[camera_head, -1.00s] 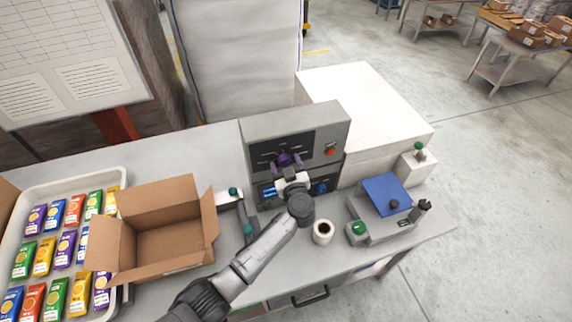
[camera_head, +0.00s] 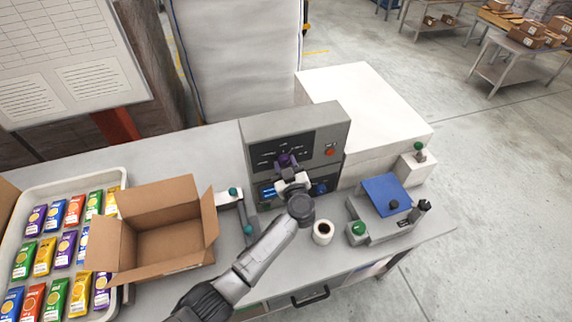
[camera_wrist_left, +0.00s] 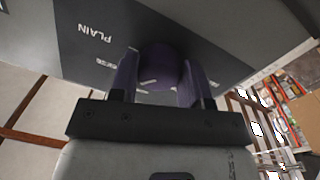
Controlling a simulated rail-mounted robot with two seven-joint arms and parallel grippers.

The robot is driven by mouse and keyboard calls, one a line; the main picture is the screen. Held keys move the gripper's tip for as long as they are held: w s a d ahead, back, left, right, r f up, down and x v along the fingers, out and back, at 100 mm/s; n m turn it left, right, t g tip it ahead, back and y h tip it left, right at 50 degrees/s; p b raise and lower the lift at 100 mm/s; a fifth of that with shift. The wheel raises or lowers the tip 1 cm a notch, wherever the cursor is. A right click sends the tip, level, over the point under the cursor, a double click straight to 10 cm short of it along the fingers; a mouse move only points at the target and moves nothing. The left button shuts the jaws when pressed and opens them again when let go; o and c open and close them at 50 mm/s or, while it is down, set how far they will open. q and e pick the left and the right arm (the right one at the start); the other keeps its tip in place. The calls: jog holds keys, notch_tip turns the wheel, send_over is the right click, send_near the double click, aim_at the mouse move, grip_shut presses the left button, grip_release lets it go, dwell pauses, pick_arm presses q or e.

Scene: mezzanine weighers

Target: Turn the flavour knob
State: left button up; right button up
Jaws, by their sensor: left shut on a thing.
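The flavour knob (camera_head: 283,158) is a round purple knob on the dark front panel of a grey machine (camera_head: 318,122). In the left wrist view, the knob (camera_wrist_left: 162,68) sits between the two purple fingers of my left gripper (camera_wrist_left: 160,82). In the head view my left gripper (camera_head: 287,163) reaches the panel from the front and is shut on the knob. White lettering on the panel includes "PLAIN" (camera_wrist_left: 95,34). The gripper hides part of the panel and lettering, so I cannot tell the knob's setting. My right gripper is not in view.
A red button (camera_head: 330,152) and a blue knob (camera_head: 320,188) are on the machine's front. A dark-filled cup (camera_head: 322,232) stands near my left arm. A blue-topped scale (camera_head: 387,195) is to the right; an open carton (camera_head: 130,215) and a packet tray (camera_head: 60,187) are left.

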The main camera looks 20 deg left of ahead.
pick_arm(q)
jog(key=n, duration=0.3)
jog(key=shift+d+f, duration=0.1)
jog(key=n, duration=0.4)
jog(key=shift+n+b, duration=0.3)
jog(key=shift+b, duration=0.1)
jog(key=shift+n, duration=0.3)
jog(key=o, duration=0.9)
